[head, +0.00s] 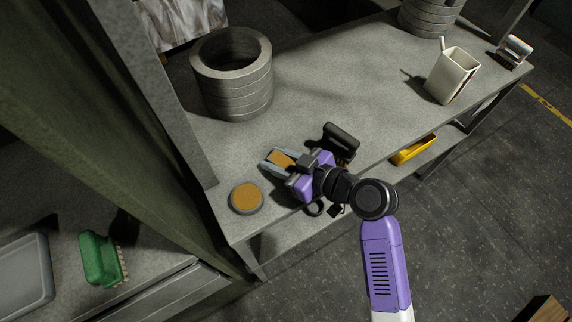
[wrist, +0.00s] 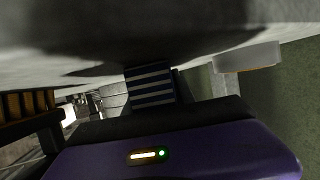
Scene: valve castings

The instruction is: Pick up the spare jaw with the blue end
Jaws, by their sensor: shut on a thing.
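My gripper (head: 278,161) is low over the grey worktop near its front left corner, with its fingers on either side of a small block. The block, which I take to be the spare jaw (head: 282,157), shows a tan upper face in the head view. In the wrist view its near side (wrist: 150,86) has dark bluish and pale stripes. The fingers are shut on it. Its far end is not clear, so I cannot make out a blue end. I cannot tell whether it touches the worktop.
A round grey piece with a tan top (head: 247,198) lies left of my gripper. A black object (head: 341,142) stands close on the right. Stacked grey rings (head: 232,75) stand behind. A cream cup (head: 452,75) is at right. The worktop (head: 335,85) is clear between them.

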